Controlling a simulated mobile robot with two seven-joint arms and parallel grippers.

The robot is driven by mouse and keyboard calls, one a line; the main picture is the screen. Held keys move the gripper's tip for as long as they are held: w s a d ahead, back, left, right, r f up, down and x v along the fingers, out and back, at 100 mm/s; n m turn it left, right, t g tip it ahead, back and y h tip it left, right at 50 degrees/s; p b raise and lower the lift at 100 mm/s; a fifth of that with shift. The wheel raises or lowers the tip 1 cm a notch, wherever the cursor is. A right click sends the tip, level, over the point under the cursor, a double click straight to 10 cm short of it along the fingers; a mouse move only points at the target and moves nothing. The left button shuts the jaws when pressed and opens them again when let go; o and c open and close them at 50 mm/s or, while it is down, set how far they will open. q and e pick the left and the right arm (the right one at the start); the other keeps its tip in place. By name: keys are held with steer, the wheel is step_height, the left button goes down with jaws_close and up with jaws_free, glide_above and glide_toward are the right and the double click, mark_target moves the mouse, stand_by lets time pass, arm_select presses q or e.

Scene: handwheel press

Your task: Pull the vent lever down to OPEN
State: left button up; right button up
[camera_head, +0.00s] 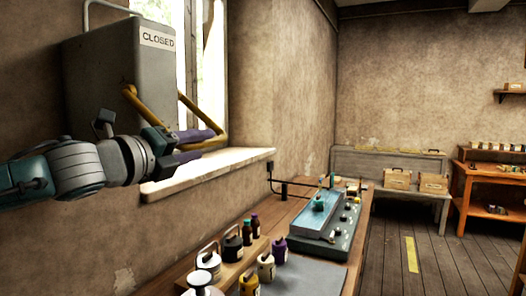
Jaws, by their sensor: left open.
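The vent lever (205,145) is a yellow U-shaped bar on the grey vent box (105,75) at upper left. Its two arms slope down to the right from the box, and its crossbar is at the low end. A white label reading CLOSED (157,40) is on the box. My left gripper (205,147) reaches in from the left at the crossbar, its purple fingers open, one above and one below the bar. I cannot tell whether a finger touches it. Part of the crossbar is hidden behind the gripper. My right gripper is not in view.
A pale window sill (205,170) lies just below the gripper. A wooden bench (357,240) below carries a blue-topped machine (318,216) and several small bottles and canisters. A grey side table (345,160) with boxes stands at the back.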

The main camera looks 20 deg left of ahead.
arm_select(q)
steer(key=s+b, duration=0.3)
steer(key=s, duration=0.5)
steer(key=shift+a, duration=0.3)
steer(key=shift+f, duration=0.1)
steer(key=s+d+f+n+g+y, duration=0.2)
steer(key=s+d+f+n+g, duration=0.15)
steer(key=s+f+n, duration=0.4)
steer(key=s+d+f+n+g+y, duration=0.1)
steer(key=s+d+f+n+g, duration=0.25)
steer(key=f+n, duration=0.6)
steer(key=s+d+f+n+g+h, duration=0.1)
steer(key=s+d+f+n+g, duration=0.25)
steer(key=s, duration=0.45)
steer(key=s+d+f+n+g+h, duration=0.1)
steer(key=s+d+f+n+g, duration=0.2)
steer(key=s+f, duration=0.35)
steer(key=s+r+p, duration=0.3)
steer(key=r+p, duration=2.3)
steer(key=r, duration=0.1)
steer(key=shift+d+r+n+g, duration=0.25)
steer(key=shift+d+n+g, duration=0.1)
steer(key=shift+g, duration=0.1)
